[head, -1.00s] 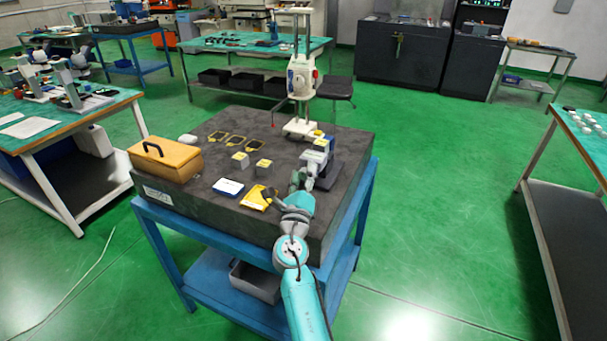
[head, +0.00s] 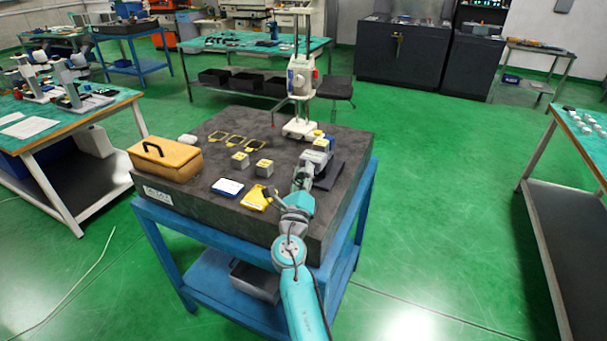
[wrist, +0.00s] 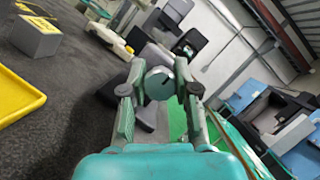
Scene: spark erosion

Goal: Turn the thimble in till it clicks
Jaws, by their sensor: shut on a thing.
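The thimble (wrist: 160,83) shows in the wrist view as a round pale grey end with a dark mark. It sits between the two fingers of my gripper (wrist: 160,90), which is shut on it. In the head view my gripper (head: 302,180) is at the near right part of the dark stone plate, against the near side of a grey and white device (head: 314,157), probably the micrometer in its stand. The thimble is too small to make out there, and its scale cannot be read. My fingers hide part of the device.
The stone plate (head: 215,205) rests on a blue frame. Green floor right of the plate is clear.

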